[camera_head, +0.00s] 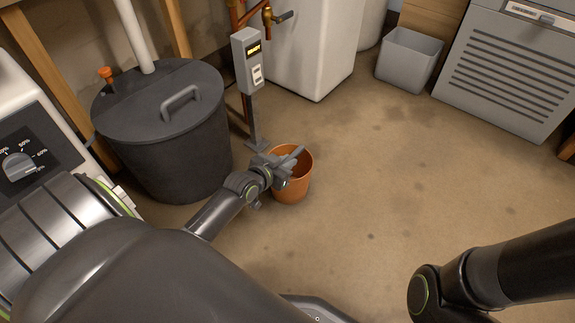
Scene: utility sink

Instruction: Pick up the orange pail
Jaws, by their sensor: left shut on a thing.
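The orange pail (292,190) is upright on or just above the concrete floor, near the middle of the view; I cannot tell whether its base touches the floor. My left gripper (288,160) reaches in from the left and is shut on the pail at its upper left rim. The gripper hides part of the rim and opening. My right arm comes in at the lower right, and its gripper is not in view.
A dark lidded sump bin (170,115) stands to the left of the pail. A grey post with a small display box (249,60) rises just behind it. A grey open bin (408,62) and a louvred grey unit (510,65) stand at the back right. The floor (420,170) right of the pail is clear.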

